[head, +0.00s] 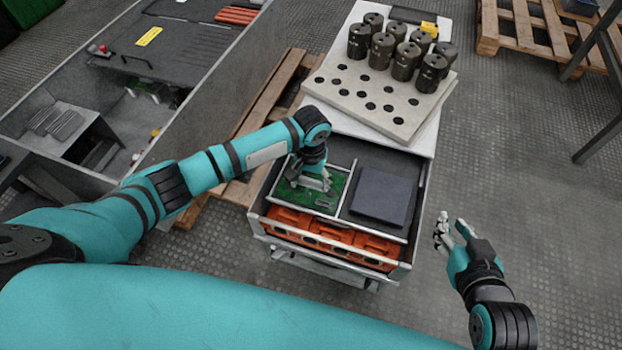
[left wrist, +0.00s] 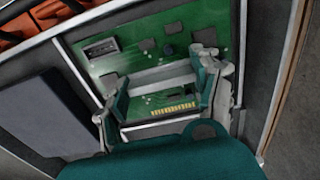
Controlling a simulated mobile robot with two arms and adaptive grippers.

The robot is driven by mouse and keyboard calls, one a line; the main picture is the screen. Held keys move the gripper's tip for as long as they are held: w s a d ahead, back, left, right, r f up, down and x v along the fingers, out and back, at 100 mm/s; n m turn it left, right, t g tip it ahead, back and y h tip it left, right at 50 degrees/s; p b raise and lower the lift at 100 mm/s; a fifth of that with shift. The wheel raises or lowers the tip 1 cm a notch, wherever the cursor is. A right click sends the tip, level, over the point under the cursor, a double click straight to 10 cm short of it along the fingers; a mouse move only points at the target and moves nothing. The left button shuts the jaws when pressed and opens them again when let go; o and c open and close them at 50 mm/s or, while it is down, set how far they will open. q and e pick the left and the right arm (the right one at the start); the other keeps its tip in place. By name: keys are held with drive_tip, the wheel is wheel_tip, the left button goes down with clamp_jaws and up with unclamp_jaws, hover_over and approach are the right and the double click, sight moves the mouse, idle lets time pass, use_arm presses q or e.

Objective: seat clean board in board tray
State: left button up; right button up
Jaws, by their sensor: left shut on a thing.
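The green circuit board (head: 325,202) is at the left side of the open drawer top in the head view, within the outline of the light-rimmed board tray (head: 347,192). It looks roughly flat; I cannot tell whether it rests fully on the tray floor. In the left wrist view the board (left wrist: 215,35) shows dark chips, a pale bar and a row of gold contacts. My left gripper (left wrist: 165,90) is shut on the board from above; its fingers hide part of it. My right gripper (head: 452,230) is open and empty, right of the cart.
A dark flat block (head: 382,196) lies right of the tray. Orange bins (head: 330,238) sit below in the drawer. Behind, several dark capacitors (head: 382,50) stand on a pale holed plate (head: 385,95). A grey cabinet (head: 180,50) is at left, wooden pallets (head: 265,110) near it.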

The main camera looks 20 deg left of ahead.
use_arm(q)
drive_tip(key=o, duration=1.4)
drive_tip(key=shift+c, duration=0.2)
